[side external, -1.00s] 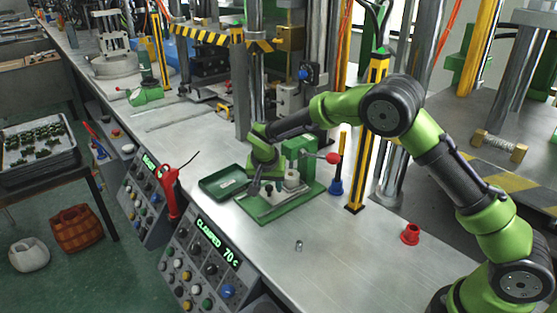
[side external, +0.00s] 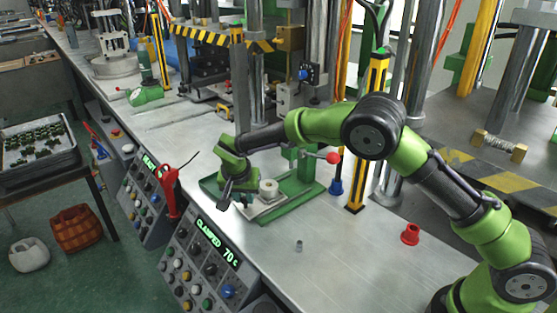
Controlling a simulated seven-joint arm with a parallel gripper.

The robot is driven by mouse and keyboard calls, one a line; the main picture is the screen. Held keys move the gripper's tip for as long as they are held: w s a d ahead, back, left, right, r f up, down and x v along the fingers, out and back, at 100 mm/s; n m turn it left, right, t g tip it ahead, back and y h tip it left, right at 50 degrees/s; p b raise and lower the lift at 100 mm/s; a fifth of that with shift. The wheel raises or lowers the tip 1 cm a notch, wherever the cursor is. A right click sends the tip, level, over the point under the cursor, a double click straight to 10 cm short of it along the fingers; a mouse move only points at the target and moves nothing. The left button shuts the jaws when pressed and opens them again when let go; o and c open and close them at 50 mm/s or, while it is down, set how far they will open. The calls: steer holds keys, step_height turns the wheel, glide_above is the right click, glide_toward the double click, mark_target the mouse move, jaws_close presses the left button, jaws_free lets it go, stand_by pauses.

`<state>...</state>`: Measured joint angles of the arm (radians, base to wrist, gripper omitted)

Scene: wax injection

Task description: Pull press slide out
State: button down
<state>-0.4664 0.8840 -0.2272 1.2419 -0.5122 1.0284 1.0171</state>
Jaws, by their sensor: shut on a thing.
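The press (side external: 308,167) is a small green fixture with a flat green base and a red-ball lever (side external: 333,158), standing on the steel bench. Its slide (side external: 262,208) is a light metal plate carrying a pale round cylinder (side external: 268,187), and it sits toward the near-left end of the base. My gripper (side external: 225,204) points down at the slide's outer left end. It is shut on the slide's end, where a small dark part (side external: 247,199) shows beside it. The exact contact is too small to see clearly.
A small metal cylinder (side external: 299,245) and a red cup-like part (side external: 410,234) stand on the bench. A red-handled tool (side external: 169,190) is at the front edge, above control panels. A yellow-black post (side external: 366,135) stands behind.

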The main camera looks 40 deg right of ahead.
steer(key=shift+a, duration=0.65)
steer(key=c, duration=0.9)
jaws_free()
steer(key=shift+c, duration=0.2)
steer(key=v, duration=1.6)
steer(key=shift+r, duration=0.4)
steer(key=shift+s+a, duration=0.1)
